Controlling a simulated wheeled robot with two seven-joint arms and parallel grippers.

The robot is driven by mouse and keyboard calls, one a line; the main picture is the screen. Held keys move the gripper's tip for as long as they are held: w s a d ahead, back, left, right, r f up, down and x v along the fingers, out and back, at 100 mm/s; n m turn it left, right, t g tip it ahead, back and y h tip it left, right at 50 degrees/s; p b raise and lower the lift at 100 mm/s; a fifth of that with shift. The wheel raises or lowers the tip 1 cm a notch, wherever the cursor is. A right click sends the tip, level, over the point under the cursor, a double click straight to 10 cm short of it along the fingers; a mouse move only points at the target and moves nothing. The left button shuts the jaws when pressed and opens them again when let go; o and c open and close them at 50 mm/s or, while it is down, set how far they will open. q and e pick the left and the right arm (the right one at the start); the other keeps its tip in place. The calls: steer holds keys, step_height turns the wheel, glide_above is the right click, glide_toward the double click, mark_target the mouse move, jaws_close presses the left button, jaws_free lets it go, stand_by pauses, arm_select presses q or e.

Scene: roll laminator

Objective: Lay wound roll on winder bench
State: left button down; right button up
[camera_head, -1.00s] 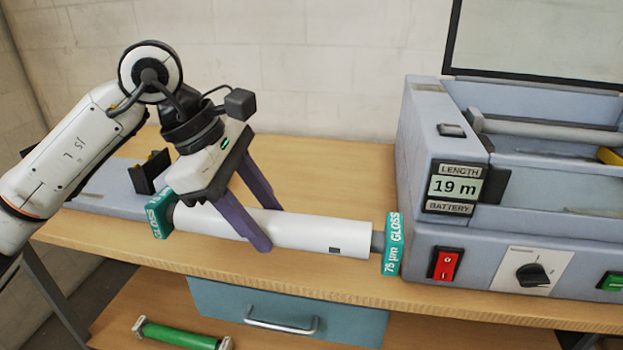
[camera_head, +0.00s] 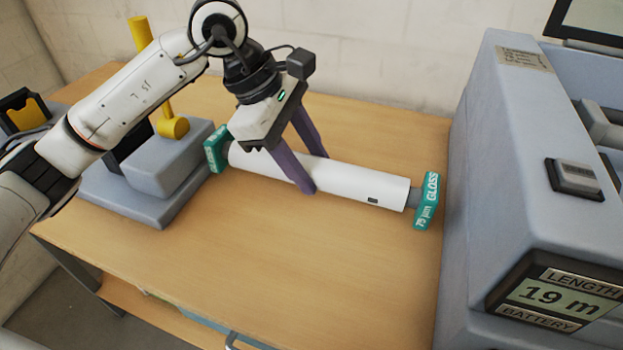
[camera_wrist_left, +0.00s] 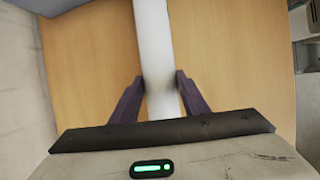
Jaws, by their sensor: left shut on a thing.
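The wound roll is a white film roll (camera_head: 345,183) with teal end caps marked GLOSS and 75 µm. It lies roughly level over the wooden bench top (camera_head: 260,255), left of the grey laminator. I cannot tell whether it touches the wood. My left gripper (camera_head: 312,172) comes down on it from above, its purple fingers on either side of the white body, left of the middle. In the left wrist view the white roll (camera_wrist_left: 154,45) runs up between the two fingers (camera_wrist_left: 156,90). My right gripper is out of view.
The grey laminator (camera_head: 470,200) with a 19 m display stands at the right, close to the roll's right cap. A grey winder stand (camera_head: 170,170) with a yellow crank (camera_head: 172,126) stands by the left cap. Bare bench lies in front of the roll.

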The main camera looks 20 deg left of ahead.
arm_select(q)
steer(key=shift+w+f, duration=0.1)
steer(key=shift+f, duration=2)
steer(key=shift+f, duration=0.15)
steer(key=c, duration=1)
jaws_free()
steer(key=v, duration=1.2)
